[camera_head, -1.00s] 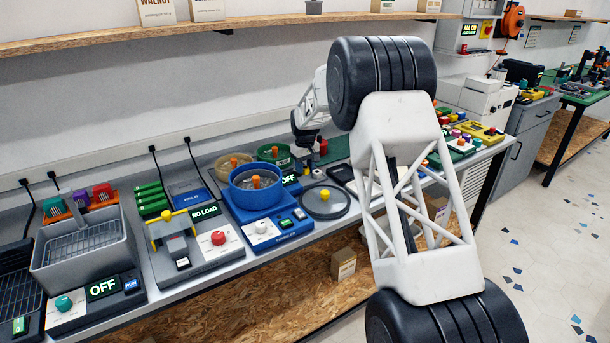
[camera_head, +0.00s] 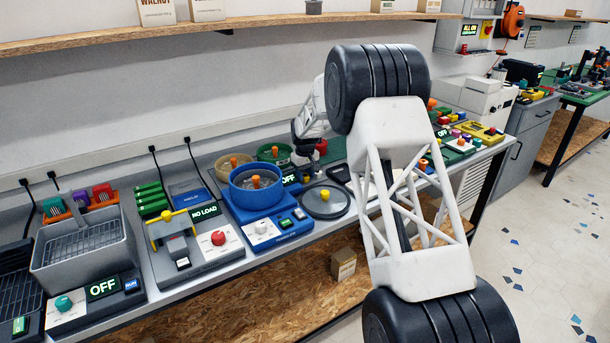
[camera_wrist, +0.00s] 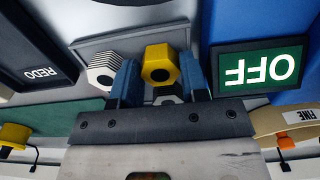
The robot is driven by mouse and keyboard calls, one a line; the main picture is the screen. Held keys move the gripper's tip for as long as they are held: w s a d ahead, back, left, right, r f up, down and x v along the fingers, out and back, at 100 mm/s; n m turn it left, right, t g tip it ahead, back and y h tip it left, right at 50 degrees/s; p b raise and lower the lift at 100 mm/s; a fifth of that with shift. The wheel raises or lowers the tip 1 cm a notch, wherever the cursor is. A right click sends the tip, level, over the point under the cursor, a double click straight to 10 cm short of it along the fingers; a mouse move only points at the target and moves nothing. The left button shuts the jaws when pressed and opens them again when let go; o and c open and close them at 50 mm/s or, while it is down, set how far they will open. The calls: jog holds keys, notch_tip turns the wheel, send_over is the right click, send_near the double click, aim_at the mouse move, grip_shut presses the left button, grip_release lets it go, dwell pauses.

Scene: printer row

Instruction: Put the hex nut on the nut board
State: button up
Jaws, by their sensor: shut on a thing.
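In the wrist view, a yellow hex nut (camera_wrist: 160,57) with a round hole sits between the two blue fingers of my gripper (camera_wrist: 161,80), which is shut on it. Beyond and around it lies a grey framed board (camera_wrist: 122,40), which looks like the nut board. A black-and-white striped hex piece (camera_wrist: 103,68) is on it to the left of the nut, and a pale hex piece (camera_wrist: 167,99) partly shows below the nut. I cannot tell whether the yellow nut touches the board. In the head view my fingers and the nut are too hidden to make out.
In the head view, a blue bowl machine (camera_head: 257,190) and a round grey lid with a yellow knob (camera_head: 325,207) stand near my wrist.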

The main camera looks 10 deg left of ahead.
aim_at(305, 175)
jog(key=shift+f, duration=0.1)
jog(key=o, duration=0.6)
notch_tip(305, 175, up, 12)
jog(key=shift+r, duration=0.15)
dwell(0.5)
dwell(0.7)
